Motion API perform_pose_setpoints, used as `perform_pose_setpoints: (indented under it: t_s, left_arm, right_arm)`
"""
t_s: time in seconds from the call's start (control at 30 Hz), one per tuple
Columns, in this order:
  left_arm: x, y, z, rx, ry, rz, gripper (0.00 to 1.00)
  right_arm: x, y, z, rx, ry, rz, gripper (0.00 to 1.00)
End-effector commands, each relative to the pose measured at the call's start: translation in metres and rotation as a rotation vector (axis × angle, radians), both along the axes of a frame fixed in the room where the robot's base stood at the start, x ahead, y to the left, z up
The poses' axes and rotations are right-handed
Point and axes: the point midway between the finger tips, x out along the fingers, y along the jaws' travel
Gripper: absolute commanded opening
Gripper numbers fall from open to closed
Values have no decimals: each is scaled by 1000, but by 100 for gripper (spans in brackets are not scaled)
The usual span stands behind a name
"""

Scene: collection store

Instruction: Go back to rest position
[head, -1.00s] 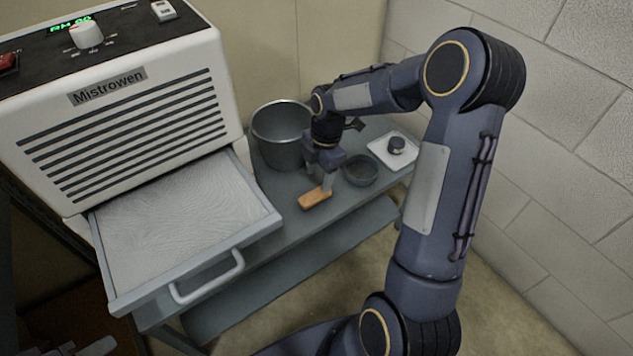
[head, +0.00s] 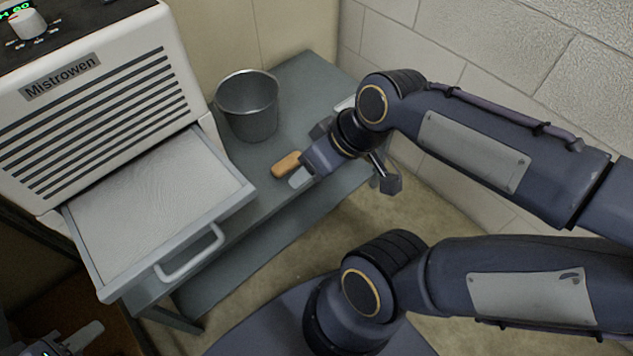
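My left gripper (head: 75,340) shows only in part in the bottom left corner, with one pale finger and a dark body. It is clear of the drawer, and its opening cannot be made out. My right gripper (head: 309,174) is over the grey bench (head: 300,78), with a grey fingertip pointing down and left. It is close beside a small orange-brown wooden block or brush (head: 286,164) lying on the bench. The arm hides its other finger, so I cannot tell whether they touch or how wide it is open.
A white Mistrowen cabinet (head: 85,110) stands at left with its mesh-lined drawer (head: 202,207) pulled out. A metal bucket (head: 248,106) stands behind the wooden piece. A pale wall (head: 480,45) bounds the right side. Open floor (head: 415,205) lies right of the bench.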

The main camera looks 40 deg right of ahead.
Motion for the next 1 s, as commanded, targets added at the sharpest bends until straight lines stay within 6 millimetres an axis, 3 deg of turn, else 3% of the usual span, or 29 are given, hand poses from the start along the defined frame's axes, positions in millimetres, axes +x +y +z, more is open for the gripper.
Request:
perform_pose_setpoints:
  t_s: [0.1, 0.2, 0.63, 0.77, 0.87, 1.0]
  left_arm:
    - [0, 0, 0, 0, 0, 0, 36]
    - [0, 0, 0, 0, 0, 0, 36]
    - [0, 0, 8, 0, 0, 0, 36]
    - [0, 0, 35, 0, 0, 0, 36]
    - [0, 0, 69, 0, 0, 0, 36]
    - [0, 0, 128, 0, -1, 0, 36]
  right_arm:
    - [-22, 12, -5, 113, -8, -164, 54]
    - [-30, 17, -7, 164, -3, -234, 54]
    - [-31, 18, 0, 177, 1, -254, 54]
    - [-31, 18, 27, 177, 1, -253, 54]
    - [-31, 18, 60, 176, 1, -253, 54]
    - [-31, 18, 120, 176, 1, -253, 54]
